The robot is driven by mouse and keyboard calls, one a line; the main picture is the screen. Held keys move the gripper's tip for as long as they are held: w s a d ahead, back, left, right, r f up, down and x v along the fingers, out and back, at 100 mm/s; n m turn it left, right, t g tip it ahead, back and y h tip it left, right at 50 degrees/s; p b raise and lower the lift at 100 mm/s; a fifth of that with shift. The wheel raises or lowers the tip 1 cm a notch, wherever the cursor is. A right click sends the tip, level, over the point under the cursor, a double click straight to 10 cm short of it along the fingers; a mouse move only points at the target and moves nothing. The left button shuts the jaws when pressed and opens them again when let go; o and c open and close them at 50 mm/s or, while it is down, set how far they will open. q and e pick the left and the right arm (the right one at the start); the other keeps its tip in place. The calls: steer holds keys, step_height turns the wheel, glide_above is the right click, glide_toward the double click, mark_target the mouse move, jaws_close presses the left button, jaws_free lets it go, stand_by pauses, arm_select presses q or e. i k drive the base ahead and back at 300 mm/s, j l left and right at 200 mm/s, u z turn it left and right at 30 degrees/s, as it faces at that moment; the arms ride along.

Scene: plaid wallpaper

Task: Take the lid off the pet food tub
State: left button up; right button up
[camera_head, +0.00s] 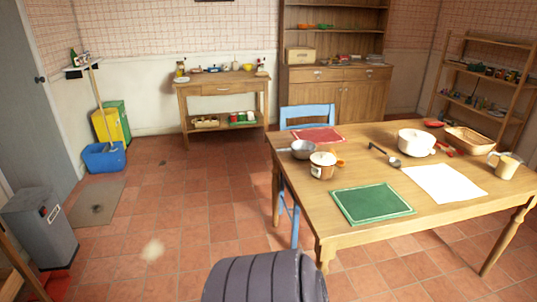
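A grey box-shaped tub (40,232) with a small white mark on its side stands on the floor at the left, near the grey door. It looks like the pet food tub, but the mark is too small to read. Its flat grey top (31,199) appears to be on and closed. Neither of my grippers is in view.
A grey mat (97,203) lies behind the tub; a blue bucket (104,158) and yellow bin (106,126) stand beyond it. A wooden table (300,213) with kitchenware and a blue chair (308,112) fill the right. Tiled floor (190,205) between is mostly clear.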

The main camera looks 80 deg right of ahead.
mark_target(322, 159)
steer(key=z, duration=3.15)
steer(key=i+u, duration=0.1)
steer(key=i, duration=0.25)
